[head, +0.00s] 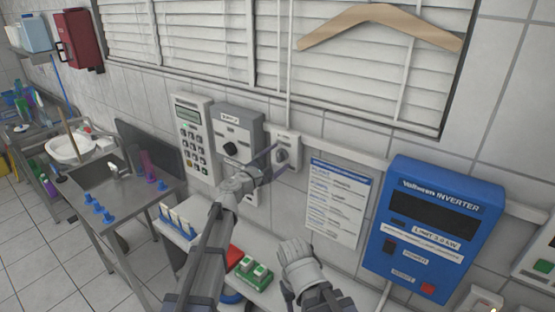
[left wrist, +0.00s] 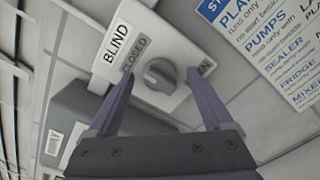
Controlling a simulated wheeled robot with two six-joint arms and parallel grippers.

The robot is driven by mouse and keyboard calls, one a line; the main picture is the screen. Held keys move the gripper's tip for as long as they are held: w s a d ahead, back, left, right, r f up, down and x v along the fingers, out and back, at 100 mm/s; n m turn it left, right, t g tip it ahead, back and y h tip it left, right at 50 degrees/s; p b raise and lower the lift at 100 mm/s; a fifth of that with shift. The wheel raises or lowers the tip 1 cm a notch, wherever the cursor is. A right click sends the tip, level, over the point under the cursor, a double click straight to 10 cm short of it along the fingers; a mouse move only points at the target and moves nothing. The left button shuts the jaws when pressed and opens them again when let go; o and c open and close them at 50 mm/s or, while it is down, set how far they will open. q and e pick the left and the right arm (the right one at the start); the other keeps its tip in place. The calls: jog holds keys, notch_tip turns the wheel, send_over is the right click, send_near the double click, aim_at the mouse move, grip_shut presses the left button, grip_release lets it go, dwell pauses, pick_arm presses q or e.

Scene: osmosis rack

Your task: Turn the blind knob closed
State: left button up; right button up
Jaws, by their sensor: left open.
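The blind knob (left wrist: 160,75) is a grey round knob on a white wall box with a BLIND label (left wrist: 117,43). A CLOSED mark (left wrist: 133,54) is beside it, and another mark ending in N is partly covered by a finger. In the head view the knob (head: 281,156) is on the small white box (head: 286,139) below the window. My left gripper (head: 273,161) is at this box. In the left wrist view its two purple fingers (left wrist: 158,82) are open, one on each side of the knob. I cannot tell whether they touch it. My right gripper's fingers are not visible.
A grey box with a black knob (head: 236,138) and a keypad panel (head: 193,135) are on the wall to the left. A notice sheet (head: 337,203) and a blue inverter (head: 435,230) are to the right. The bench below holds a green-and-white item (head: 254,270).

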pick_arm(q)
jog(key=v, duration=0.7)
jog(key=shift+s+a, duration=0.25)
jog(key=shift+s, duration=0.05)
